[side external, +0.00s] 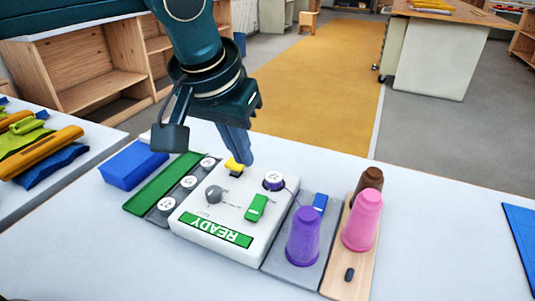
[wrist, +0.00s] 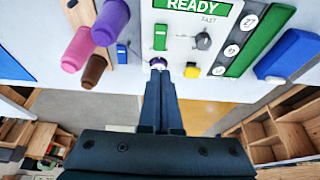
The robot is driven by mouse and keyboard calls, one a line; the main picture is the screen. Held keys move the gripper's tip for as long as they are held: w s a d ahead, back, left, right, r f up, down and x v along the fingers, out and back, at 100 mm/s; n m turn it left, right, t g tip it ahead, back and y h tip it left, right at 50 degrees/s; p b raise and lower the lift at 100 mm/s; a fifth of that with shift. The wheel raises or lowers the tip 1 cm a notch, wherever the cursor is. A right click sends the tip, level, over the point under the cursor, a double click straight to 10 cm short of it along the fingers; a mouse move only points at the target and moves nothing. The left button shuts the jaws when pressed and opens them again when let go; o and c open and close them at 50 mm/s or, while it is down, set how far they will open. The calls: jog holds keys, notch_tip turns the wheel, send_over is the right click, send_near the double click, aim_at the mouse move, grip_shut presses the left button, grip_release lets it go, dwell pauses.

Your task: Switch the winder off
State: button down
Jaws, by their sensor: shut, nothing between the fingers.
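The winder (side external: 187,224) is a white box with a green READY panel (side external: 215,231), which also shows in the wrist view (wrist: 194,5). On its top are a green switch (side external: 256,208), a grey round knob (side external: 214,194) near the word FAST, and a yellow button (side external: 234,169). A small bobbin with a white top and purple thread (side external: 274,182) sits at the far right part. In the wrist view the green switch (wrist: 160,37) lies beyond the bobbin (wrist: 158,63). My gripper (side external: 247,161) is shut and empty, fingertips pointing down near the yellow button and bobbin.
Right of the winder, a purple cone (side external: 303,237) and a blue piece (side external: 320,203) are on a grey plate. Pink (side external: 362,221) and brown (side external: 371,178) cones stand on a wooden board. Left are a bobbin rack (side external: 189,182), green strip (side external: 160,185) and blue block (side external: 133,164).

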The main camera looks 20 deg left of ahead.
aim_at(258, 200)
jog(key=x, duration=1.2)
jog(key=shift+s+f, duration=0.1)
jog(key=shift+s, duration=0.2)
jog(key=shift+w+f, duration=0.1)
jog(key=shift+f, duration=0.05)
jog(key=shift+w+f, duration=0.1)
jog(key=shift+s, duration=0.85)
jog(key=shift+s+r, duration=0.1)
jog(key=shift+r, duration=0.45)
jog(key=v, duration=1.3)
